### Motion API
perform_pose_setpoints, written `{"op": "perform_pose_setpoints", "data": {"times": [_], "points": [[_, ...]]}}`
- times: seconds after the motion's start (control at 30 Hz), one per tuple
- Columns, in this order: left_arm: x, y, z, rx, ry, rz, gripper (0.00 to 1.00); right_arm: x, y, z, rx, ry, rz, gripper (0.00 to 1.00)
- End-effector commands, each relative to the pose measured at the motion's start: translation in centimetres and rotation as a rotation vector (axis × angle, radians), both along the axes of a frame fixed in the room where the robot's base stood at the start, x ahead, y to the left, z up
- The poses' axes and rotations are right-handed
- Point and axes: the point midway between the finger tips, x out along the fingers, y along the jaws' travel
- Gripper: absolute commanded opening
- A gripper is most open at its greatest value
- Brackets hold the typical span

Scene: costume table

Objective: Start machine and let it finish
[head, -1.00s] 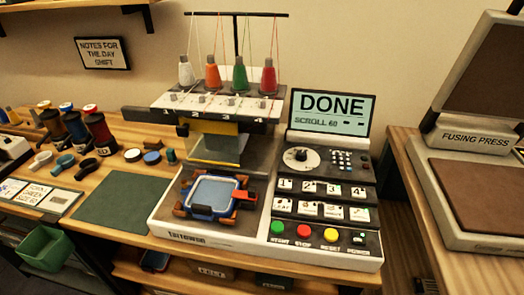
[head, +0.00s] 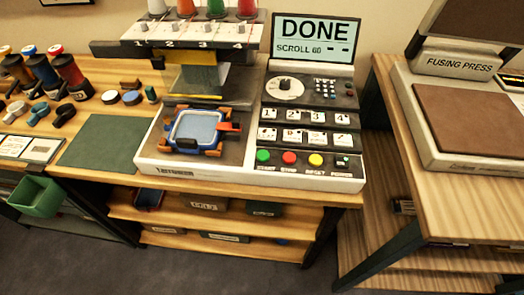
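The embroidery machine (head: 152,172) stands on the wooden table. Its screen (head: 315,40) reads "DONE" and "SCROLL 60". The control panel has a green start button (head: 263,156), a red stop button (head: 289,158), a yellow reset button (head: 316,160), a dial (head: 284,88) and numbered keys. A blue and orange hoop (head: 196,131) with pale fabric sits on the machine bed under the head. White, orange, green and red thread cones stand on top, the green one (head: 215,8) cut by the frame edge. Neither of my grippers shows in the head view.
A fusing press (head: 455,65) stands on a separate wooden table at the right. A green mat (head: 103,143) lies left of the machine, with spools and small tools beyond it. A green bin (head: 37,197) hangs at the lower left. Shelves with boxes are below.

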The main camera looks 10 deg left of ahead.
Motion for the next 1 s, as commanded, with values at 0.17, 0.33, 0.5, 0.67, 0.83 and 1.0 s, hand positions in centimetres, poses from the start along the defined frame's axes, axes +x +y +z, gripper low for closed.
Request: {"op": "perform_pose_setpoints", "data": {"times": [0.17,0.33,0.5,0.67,0.83,1.0], "points": [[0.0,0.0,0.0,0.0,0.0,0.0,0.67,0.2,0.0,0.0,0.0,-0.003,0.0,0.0],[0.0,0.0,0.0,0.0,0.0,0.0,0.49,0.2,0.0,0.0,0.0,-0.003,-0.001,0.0],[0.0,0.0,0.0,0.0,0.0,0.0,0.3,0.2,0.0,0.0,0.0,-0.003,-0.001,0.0],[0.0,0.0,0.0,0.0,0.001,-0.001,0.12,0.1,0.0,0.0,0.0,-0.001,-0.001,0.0],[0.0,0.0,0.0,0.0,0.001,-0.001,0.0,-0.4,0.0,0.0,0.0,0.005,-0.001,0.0],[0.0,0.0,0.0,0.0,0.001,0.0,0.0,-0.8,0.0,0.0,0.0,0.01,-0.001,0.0]]}}
